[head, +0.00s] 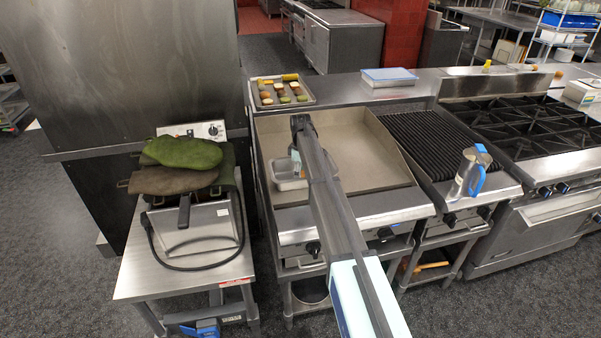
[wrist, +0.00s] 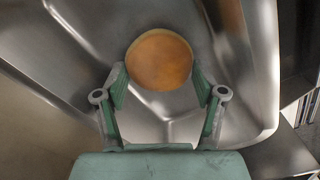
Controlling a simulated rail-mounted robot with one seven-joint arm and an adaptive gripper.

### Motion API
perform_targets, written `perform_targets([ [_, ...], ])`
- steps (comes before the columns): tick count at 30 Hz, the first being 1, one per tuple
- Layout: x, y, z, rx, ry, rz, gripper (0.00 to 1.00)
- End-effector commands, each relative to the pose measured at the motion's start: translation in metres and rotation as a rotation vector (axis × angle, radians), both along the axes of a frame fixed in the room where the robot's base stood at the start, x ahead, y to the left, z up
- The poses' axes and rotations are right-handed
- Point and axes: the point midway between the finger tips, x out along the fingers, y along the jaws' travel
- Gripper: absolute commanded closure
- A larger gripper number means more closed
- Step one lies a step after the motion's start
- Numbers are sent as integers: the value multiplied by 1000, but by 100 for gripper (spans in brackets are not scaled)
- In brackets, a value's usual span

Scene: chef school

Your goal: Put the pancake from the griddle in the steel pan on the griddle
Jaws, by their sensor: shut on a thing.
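The steel pan (head: 291,184) sits on the left part of the griddle (head: 365,165), partly hidden behind my arm in the head view. In the wrist view the pan's shiny wall (wrist: 262,60) curves around the right side. The pancake (wrist: 159,58) is round and golden brown. My gripper (wrist: 158,78) is shut on the pancake, with one finger at each side of it. The gripper and pancake are over the pan's inside; whether the pancake touches the pan floor I cannot tell. In the head view my gripper (head: 296,163) is small and the pancake is hidden.
A tray (head: 306,99) of several small items stands behind the griddle, and a blue-lidded container (head: 389,77) beside it. A grill (head: 428,140) and a steel jug (head: 468,175) are to the right. The griddle's right part is clear.

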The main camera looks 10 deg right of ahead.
Motion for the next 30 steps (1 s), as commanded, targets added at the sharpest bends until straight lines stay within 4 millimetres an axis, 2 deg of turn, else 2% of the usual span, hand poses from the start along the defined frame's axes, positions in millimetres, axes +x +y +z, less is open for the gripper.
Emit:
perform_targets([
  [4, 0, 0, -4, 0, 0, 0, 68],
  [5, 0, 0, -3, 0, 0, 0, 24],
  [6, 0, 0, -3, 0, 0, 0, 20],
  [15, 0, 0, -2, 0, 0, 0, 20],
  [20, 0, 0, 6, 0, 0, 0, 20],
  [26, 1, 0, 35, 0, -2, 0, 20],
  [30, 1, 0, 64, 0, -3, 0, 20],
])
